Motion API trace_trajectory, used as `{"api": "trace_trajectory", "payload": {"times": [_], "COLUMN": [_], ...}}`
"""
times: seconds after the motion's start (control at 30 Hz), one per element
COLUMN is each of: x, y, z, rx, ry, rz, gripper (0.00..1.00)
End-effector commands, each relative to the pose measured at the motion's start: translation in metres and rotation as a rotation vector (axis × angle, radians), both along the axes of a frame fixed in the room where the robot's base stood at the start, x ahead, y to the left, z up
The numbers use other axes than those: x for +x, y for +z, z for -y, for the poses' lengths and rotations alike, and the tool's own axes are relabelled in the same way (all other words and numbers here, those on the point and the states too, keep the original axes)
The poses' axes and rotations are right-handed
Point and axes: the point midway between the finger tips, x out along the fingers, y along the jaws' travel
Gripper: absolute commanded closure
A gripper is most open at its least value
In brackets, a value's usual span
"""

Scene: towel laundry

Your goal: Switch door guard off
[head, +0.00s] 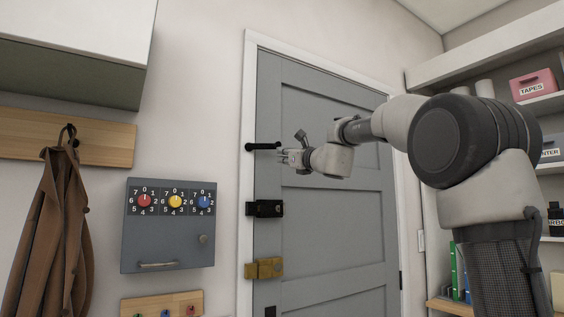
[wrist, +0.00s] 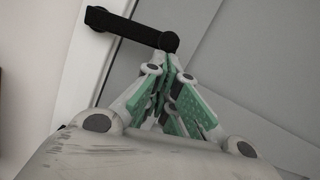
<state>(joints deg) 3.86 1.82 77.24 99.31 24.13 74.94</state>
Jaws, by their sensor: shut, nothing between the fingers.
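The door guard (head: 262,146) is a black bar high on the grey door (head: 330,231), lying nearly level from the white frame across the door's left edge. It also shows in the wrist view (wrist: 132,28), with a round knob at each end. My gripper (head: 281,156) is shut and empty. Its tips are just below the bar's right end. In the wrist view the closed fingertips (wrist: 171,60) meet the bar's right end in the picture; I cannot tell whether they touch it.
A black lock (head: 265,208) and a brass latch (head: 264,268) sit lower on the door's left edge. A grey box with three dials (head: 168,242) hangs on the wall at left, near a brown coat (head: 55,220). Shelves (head: 545,104) stand at right.

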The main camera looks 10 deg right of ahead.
Motion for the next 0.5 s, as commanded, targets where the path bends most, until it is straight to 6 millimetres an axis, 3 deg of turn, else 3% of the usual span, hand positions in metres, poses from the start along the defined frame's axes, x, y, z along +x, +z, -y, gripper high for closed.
{"api": "trace_trajectory", "payload": {"times": [0.5], "x": [0.0], "y": [0.047], "z": [0.002], "rx": [-0.438], "ry": [0.0], "rz": [0.145], "gripper": [1.0]}}
